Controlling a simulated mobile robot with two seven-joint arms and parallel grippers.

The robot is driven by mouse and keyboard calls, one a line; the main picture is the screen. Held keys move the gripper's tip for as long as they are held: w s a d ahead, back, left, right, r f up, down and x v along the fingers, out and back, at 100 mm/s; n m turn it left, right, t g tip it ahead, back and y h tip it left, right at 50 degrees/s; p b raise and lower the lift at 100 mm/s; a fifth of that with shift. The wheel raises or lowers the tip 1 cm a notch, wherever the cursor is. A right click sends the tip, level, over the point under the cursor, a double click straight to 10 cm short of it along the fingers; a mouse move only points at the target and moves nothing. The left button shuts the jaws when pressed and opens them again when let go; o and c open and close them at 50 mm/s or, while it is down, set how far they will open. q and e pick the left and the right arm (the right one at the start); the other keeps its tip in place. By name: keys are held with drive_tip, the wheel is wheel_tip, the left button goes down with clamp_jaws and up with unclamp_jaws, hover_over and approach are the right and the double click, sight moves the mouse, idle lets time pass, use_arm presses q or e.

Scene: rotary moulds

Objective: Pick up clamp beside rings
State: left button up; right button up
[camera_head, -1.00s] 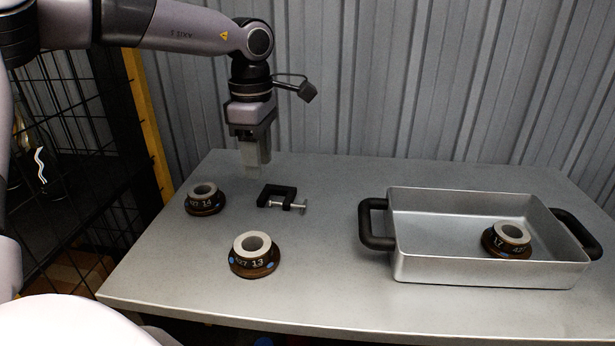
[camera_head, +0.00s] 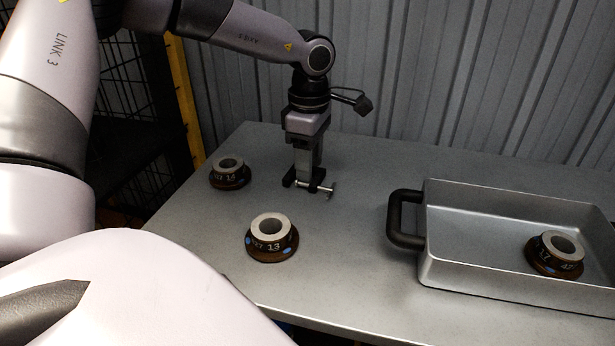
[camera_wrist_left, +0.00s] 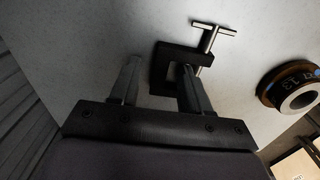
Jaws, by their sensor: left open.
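The black clamp (camera_head: 289,181) with a silver screw and cross handle lies on the grey table, right of the ring marked 14 (camera_head: 230,174) and behind the ring marked 13 (camera_head: 271,239). My left gripper (camera_head: 304,178) points down at the clamp and hides its middle. In the left wrist view my left gripper (camera_wrist_left: 160,88) is open, with one finger on each side of a black bar of the clamp (camera_wrist_left: 162,62). Contact between the fingers and the clamp cannot be told. My right gripper is not in view.
A metal tray (camera_head: 470,192) with black handles stands at the right, with a third ring (camera_head: 555,254) in it. A ring (camera_wrist_left: 290,88) also shows in the left wrist view. A corrugated wall (camera_head: 450,80) stands behind the table; a black mesh rack (camera_head: 140,110) is at the left.

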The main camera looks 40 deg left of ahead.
use_arm(q)
clamp_jaws()
drive_tip(key=shift+r, duration=0.1)
